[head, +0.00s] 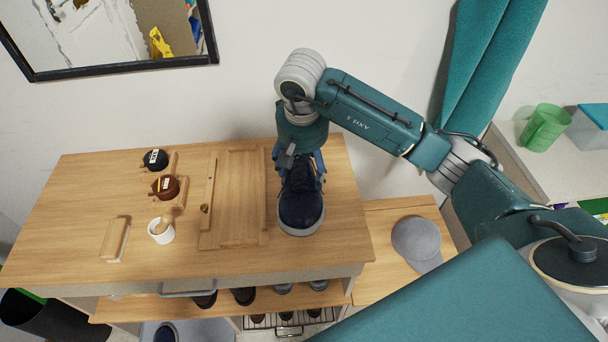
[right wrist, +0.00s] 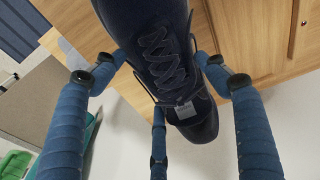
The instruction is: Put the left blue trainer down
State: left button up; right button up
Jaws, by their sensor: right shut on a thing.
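A dark blue trainer (head: 301,205) with a pale sole shows at the right part of the wooden cabinet top (head: 100,240), toe towards me. My right gripper (head: 300,167) is shut on its heel end from above. In the right wrist view the trainer (right wrist: 165,50), with its laces and a small label, sits between the blue fingers. I cannot tell whether its sole touches the wood. A second dark blue shoe (head: 166,333) shows partly on a grey mat at the bottom edge. My left gripper is not in view.
A grey cap (head: 417,243) lies on a lower wooden surface at right.

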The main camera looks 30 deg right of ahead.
aim_at(304, 180)
notch_tip(304, 180, down, 4)
jog(key=shift+r+p, duration=0.1)
jog(key=shift+p, duration=0.4)
jog(key=shift+f, duration=0.5)
jog(key=o, duration=1.3)
jog(key=shift+f, duration=0.1)
jog(key=o, duration=0.4)
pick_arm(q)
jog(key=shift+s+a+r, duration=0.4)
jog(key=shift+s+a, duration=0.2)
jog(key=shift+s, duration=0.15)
pick_arm(e)
jog(key=shift+o, duration=0.2)
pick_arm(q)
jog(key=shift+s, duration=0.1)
